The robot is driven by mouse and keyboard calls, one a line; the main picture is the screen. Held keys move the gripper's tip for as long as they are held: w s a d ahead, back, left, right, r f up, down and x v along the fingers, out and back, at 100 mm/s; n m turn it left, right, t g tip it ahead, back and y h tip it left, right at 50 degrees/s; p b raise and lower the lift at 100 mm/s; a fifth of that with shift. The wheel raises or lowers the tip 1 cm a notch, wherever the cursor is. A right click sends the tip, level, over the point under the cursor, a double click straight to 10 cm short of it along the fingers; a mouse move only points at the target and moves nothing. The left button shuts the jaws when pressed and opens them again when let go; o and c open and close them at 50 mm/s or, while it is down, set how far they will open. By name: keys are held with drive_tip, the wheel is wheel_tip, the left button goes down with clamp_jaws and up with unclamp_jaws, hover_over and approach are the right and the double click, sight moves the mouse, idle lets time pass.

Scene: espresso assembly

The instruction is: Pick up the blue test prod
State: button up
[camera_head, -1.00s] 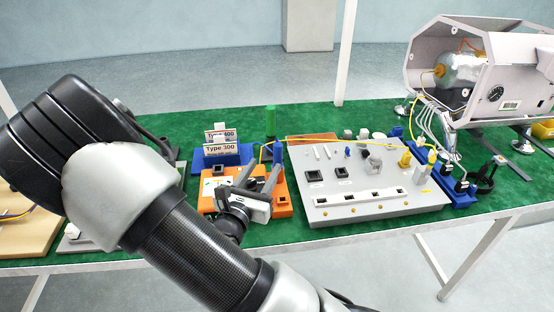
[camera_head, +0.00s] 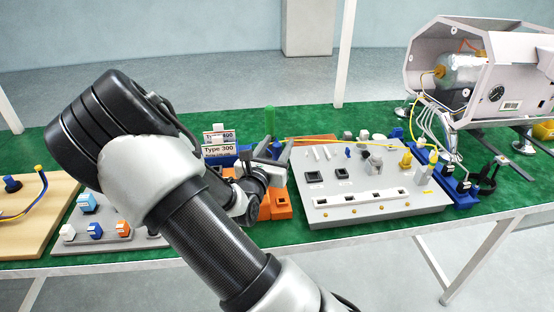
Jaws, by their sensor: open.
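A small blue piece that looks like the blue test prod (camera_head: 276,150) stands upright at the back right of the orange holder (camera_head: 282,207), near a thin yellow cable. My gripper (camera_head: 266,153) is open over the right part of the holder. Its two fingers point away from me, and the blue piece shows between their tips. The fingers look apart from it, but I cannot tell whether either one touches it. My wrist hides much of the holder.
A blue stand with Type 300 and Type 400 cards (camera_head: 218,151) is behind my gripper. A green cylinder (camera_head: 270,120) stands behind the holder. A grey panel (camera_head: 375,205) is close on the right. A grey board with coloured blocks (camera_head: 100,238) is at left.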

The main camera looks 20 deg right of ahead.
clamp_jaws()
drive_tip(key=shift+r, duration=0.1)
